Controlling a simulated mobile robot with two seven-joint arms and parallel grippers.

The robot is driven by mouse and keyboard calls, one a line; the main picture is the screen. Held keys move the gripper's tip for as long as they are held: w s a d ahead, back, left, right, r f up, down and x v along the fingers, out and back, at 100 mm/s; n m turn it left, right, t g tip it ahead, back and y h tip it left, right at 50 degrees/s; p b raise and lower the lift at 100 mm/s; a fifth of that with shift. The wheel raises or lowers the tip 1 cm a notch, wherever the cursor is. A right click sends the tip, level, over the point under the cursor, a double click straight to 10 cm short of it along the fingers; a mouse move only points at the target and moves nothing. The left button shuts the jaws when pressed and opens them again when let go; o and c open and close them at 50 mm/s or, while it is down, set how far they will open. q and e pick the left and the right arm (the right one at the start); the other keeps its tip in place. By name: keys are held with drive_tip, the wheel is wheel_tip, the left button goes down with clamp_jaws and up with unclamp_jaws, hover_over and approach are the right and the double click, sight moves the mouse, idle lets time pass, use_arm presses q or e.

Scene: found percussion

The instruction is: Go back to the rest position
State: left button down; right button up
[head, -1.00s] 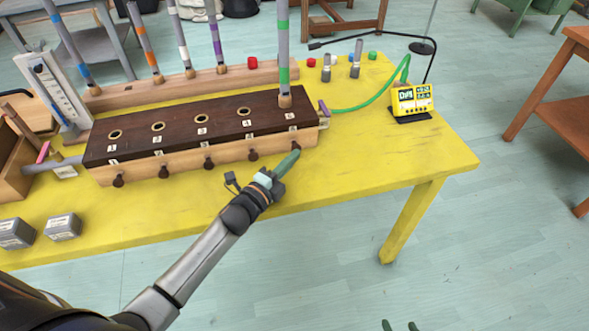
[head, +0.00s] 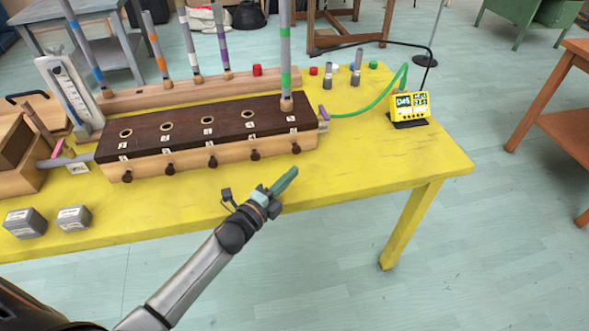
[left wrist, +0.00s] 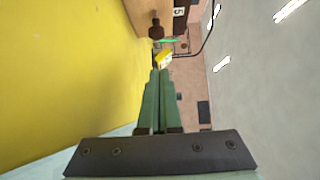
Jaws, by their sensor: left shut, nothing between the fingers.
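My left gripper (head: 288,178) has green fingers, shut with nothing between them. It is over the yellow table's front part, in front of and apart from the long wooden box (head: 210,158). In the left wrist view its fingers (left wrist: 160,75) are together, with a dark knob (left wrist: 156,28) and a yellow device (left wrist: 164,58) beyond them. The box has a dark top with numbered holes and a row of dark knobs (head: 296,148) along its front. A grey tube with a green band (head: 286,60) stands upright in the hole at its right end. My right gripper is not in view.
The yellow table (head: 380,165) has free room at its right front. A yellow tuner (head: 408,106) stands at right, near a green hose (head: 378,103). A rack (head: 180,92) of banded tubes is behind the box. Grey blocks (head: 25,222) lie at left; a brown table (head: 560,120) stands at right.

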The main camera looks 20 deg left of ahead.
use_arm(q)
drive_tip(key=v, duration=0.7)
drive_tip(key=shift+s+a, duration=0.2)
drive_tip(key=shift+s, duration=0.05)
